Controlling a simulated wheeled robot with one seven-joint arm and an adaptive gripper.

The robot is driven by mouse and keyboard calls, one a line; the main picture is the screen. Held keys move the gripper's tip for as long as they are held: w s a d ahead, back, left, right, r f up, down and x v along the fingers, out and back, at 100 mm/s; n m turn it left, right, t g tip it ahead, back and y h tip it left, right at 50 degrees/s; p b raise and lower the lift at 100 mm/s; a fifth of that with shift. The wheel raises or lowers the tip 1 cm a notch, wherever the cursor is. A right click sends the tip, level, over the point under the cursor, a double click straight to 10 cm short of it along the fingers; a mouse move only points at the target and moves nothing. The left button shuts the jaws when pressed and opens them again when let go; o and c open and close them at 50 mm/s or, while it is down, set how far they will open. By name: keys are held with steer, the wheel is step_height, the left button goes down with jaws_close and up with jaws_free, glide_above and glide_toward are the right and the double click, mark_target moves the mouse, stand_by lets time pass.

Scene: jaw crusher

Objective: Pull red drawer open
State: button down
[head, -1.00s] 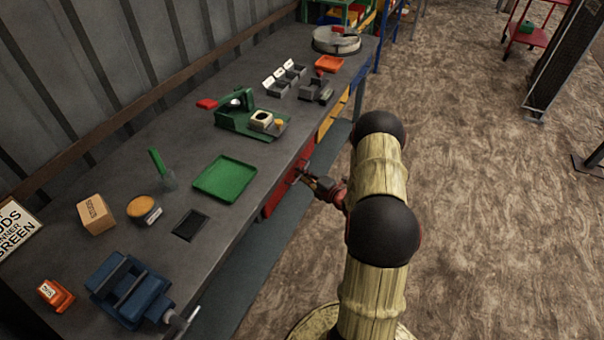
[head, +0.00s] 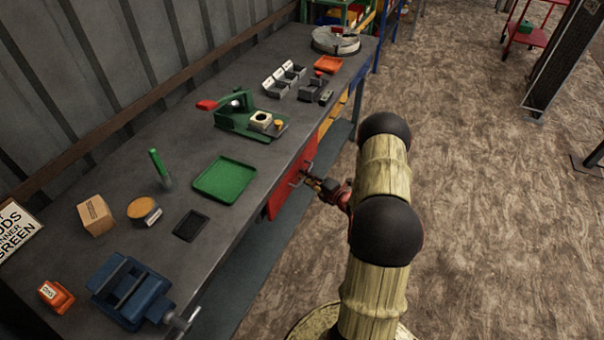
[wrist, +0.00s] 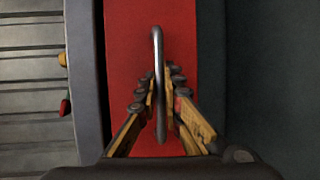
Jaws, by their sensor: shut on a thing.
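The red drawer (head: 282,196) is under the front edge of the workbench in the head view. Its red front (wrist: 125,50) fills the middle of the wrist view. The front stands slightly out from the bench edge. A grey metal bar handle (wrist: 158,60) stands out from it. My gripper (wrist: 160,98) has one finger on each side of the handle and is shut on it. In the head view my gripper (head: 308,181) is at the drawer front, and my arm hides part of the floor beside it.
The grey workbench (head: 135,178) carries a green tray (head: 224,179), a green press with a red handle (head: 240,115) and a blue vise (head: 130,289). A yellow drawer (head: 333,113) is farther along the bench. The brown floor to the right is largely clear.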

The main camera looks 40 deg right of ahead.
steer(key=s+d+p, duration=0.2)
steer(key=s+d, duration=0.2)
steer(key=s, duration=0.7)
steer(key=s+d+p, duration=0.2)
steer(key=s+d, duration=0.3)
steer(key=s, duration=0.7)
steer(key=shift+d+p, duration=0.2)
steer(key=shift+p, duration=0.15)
steer(key=c, duration=2)
jaws_free()
steer(key=shift+c, duration=0.2)
steer(key=shift+o, duration=0.6)
steer(key=s+r, duration=0.2)
steer(key=s, duration=0.9)
steer(key=shift+s, duration=0.35)
